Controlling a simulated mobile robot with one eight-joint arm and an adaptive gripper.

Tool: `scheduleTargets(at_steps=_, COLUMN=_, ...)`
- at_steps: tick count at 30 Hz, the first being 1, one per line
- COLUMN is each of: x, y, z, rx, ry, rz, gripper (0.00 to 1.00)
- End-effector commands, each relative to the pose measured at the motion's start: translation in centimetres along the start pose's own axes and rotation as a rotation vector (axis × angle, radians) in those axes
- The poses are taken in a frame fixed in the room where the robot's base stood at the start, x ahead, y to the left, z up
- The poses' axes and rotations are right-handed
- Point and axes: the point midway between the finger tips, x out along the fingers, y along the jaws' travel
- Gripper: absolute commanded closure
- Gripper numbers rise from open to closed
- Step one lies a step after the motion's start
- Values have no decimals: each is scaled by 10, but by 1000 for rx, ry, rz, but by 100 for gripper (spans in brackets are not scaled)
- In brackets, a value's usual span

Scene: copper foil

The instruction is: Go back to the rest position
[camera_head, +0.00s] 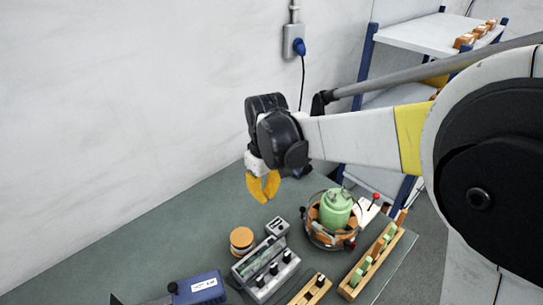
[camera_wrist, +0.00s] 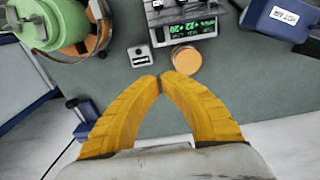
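My gripper (camera_head: 263,190) hangs at the end of my arm above the back part of the green-grey bench (camera_head: 190,226). Its yellow fingers point down and hold nothing. In the wrist view my gripper (camera_wrist: 160,79) has its two fingertips together, so it is shut and empty. In that view the tips appear just in front of a round orange-topped piece (camera_wrist: 186,60) and a small grey box (camera_wrist: 139,57); they are apart from the bench below. My arm stretches in from the right of the head view.
A green canister (camera_head: 336,207) stands in a round copper-coloured holder. A grey meter unit (camera_head: 264,269), a blue box (camera_head: 201,288) and wooden racks (camera_head: 372,262) crowd the bench front. A wall socket (camera_head: 293,41) with a blue plug and a shelf (camera_head: 425,34) are behind.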

Motion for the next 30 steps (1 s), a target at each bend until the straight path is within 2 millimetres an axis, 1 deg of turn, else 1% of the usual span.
scheduleTargets(at_steps=3, x=-1, y=1, z=1, rx=4, ry=2, rz=1, gripper=100)
scheduleTargets(at_steps=5, x=-4, y=4, z=6, rx=16, ry=10, rz=4, gripper=100)
scheduleTargets(at_steps=8, x=-14, y=14, z=24, rx=69, ry=42, rz=20, gripper=100)
scheduleTargets(at_steps=11, x=-30, y=28, z=55, rx=159, ry=99, rz=46, gripper=100)
scheduleTargets(at_steps=15, x=-48, y=46, z=110, rx=308, ry=195, rz=93, gripper=100)
scheduleTargets(at_steps=17, x=-52, y=50, z=133, rx=371, ry=237, rz=113, gripper=100)
scheduleTargets(at_steps=18, x=-54, y=53, z=149, rx=412, ry=265, rz=128, gripper=100)
scheduleTargets(at_steps=20, x=-54, y=56, z=172, rx=474, ry=307, rz=149, gripper=100)
scheduleTargets(at_steps=21, x=-54, y=56, z=187, rx=516, ry=335, rz=164, gripper=100)
scheduleTargets(at_steps=24, x=-48, y=57, z=222, rx=613, ry=403, rz=199, gripper=100)
scheduleTargets(at_steps=27, x=-40, y=56, z=250, rx=695, ry=462, rz=230, gripper=100)
scheduleTargets(at_steps=30, x=-33, y=55, z=270, rx=755, ry=508, rz=255, gripper=100)
